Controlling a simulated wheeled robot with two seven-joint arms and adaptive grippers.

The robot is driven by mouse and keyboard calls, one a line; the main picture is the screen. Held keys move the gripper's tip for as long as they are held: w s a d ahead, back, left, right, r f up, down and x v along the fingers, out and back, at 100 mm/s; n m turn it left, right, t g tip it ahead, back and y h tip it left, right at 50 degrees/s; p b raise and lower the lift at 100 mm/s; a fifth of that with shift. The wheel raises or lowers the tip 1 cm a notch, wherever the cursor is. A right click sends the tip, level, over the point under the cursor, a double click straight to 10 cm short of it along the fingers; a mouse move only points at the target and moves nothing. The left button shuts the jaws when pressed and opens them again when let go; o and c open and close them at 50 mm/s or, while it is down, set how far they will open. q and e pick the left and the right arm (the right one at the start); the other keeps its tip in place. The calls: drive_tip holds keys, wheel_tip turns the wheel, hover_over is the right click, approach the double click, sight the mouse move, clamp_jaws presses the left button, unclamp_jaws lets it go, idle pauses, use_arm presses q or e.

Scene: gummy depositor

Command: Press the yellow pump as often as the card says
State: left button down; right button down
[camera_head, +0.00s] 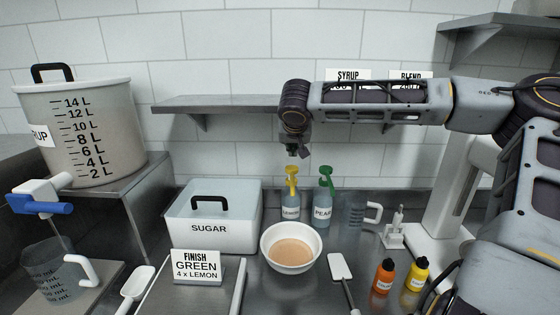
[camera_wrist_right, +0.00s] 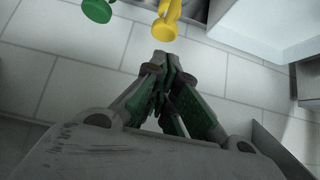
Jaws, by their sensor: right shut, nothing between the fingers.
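The yellow pump (camera_head: 291,178) tops a bottle labelled LEMON (camera_head: 290,207), which stands upright behind the bowl. My right gripper (camera_head: 293,151) is shut and empty, pointing down just above the yellow pump head, with a small gap. In the right wrist view, the shut fingertips (camera_wrist_right: 163,58) lie close to the yellow pump head (camera_wrist_right: 165,28). The card (camera_head: 196,266) reads "FINISH GREEN 4 x LEMON". A white bowl (camera_head: 266,245) holds a tan liquid in front of the bottles. My left gripper is not in view.
A green pump (camera_head: 326,174) on the PEAR bottle (camera_head: 322,212) stands close right of the yellow one. The SUGAR bin (camera_head: 187,232) is on the left. A clear jug (camera_head: 355,214), a spatula (camera_head: 340,267) and orange (camera_head: 384,277) and yellow (camera_head: 416,275) small bottles are on the right.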

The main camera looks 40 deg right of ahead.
drive_tip(key=shift+w+d+f, duration=0.1)
idle(0.4)
hover_over(292, 168)
drive_tip(key=s+a, duration=0.2)
drive_tip(key=shift+d+f, duration=0.2)
drive_tip(key=shift+f, duration=1.9)
drive_tip(key=shift+x, duration=0.8)
drive_tip(key=shift+p+x, duration=0.3)
drive_tip(key=shift+x, duration=0.75)
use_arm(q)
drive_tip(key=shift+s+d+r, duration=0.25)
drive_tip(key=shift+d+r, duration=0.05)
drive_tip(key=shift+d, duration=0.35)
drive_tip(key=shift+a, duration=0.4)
